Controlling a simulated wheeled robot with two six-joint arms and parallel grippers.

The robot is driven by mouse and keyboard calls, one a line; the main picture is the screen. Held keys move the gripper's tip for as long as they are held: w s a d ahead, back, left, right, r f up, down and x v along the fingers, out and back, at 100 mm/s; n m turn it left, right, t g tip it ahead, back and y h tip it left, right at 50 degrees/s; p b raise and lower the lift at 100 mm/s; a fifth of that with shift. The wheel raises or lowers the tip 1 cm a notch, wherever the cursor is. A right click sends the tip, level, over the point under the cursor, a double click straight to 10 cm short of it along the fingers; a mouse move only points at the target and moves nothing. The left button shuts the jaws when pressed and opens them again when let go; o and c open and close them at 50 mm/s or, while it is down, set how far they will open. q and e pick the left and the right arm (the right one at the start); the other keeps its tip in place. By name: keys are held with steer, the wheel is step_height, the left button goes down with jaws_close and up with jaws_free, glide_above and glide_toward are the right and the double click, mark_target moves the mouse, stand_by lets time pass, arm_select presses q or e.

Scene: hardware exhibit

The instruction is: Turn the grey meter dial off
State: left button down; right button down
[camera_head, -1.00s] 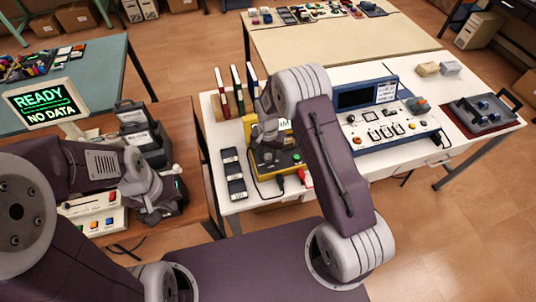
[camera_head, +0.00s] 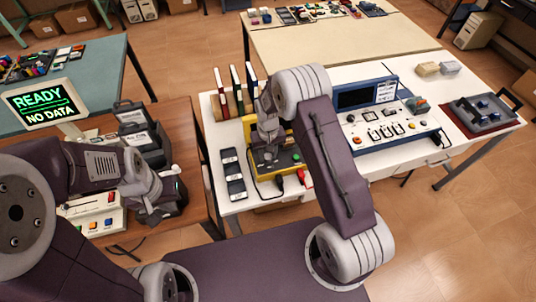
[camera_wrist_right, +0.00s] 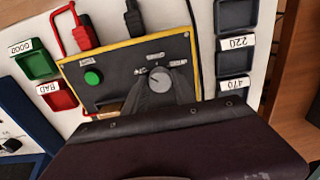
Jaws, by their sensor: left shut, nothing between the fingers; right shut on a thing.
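The yellow meter (camera_head: 285,168) with a black face stands on the white table, and its panel also fills the middle of the right wrist view (camera_wrist_right: 117,99). The round grey dial (camera_wrist_right: 159,80) sits on this panel, with a green button (camera_wrist_right: 92,77) to its left. My right gripper (camera_head: 268,143) is over the meter, and in the right wrist view its dark fingers are shut on the dial, partly covering it. My left gripper (camera_head: 158,207) is shut and empty, over the brown table at the left, away from the meter.
Red plug (camera_wrist_right: 80,35) and black plug (camera_wrist_right: 133,18) sit at the meter's edge. Labelled trays, green (camera_wrist_right: 36,63) and red (camera_wrist_right: 58,95), lie beside it. A blue console (camera_head: 385,125) stands right of it. Books (camera_head: 236,88) stand behind.

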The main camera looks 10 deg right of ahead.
mark_target(268, 155)
steer(key=shift+w+r, duration=0.15)
steer(key=shift+w, duration=0.15)
steer(key=c, duration=1.1)
jaws_free()
steer(key=shift+o, duration=0.4)
steer(key=shift+s, duration=0.1)
step_height(268, 155, up, 9)
steer(key=b, duration=0.1)
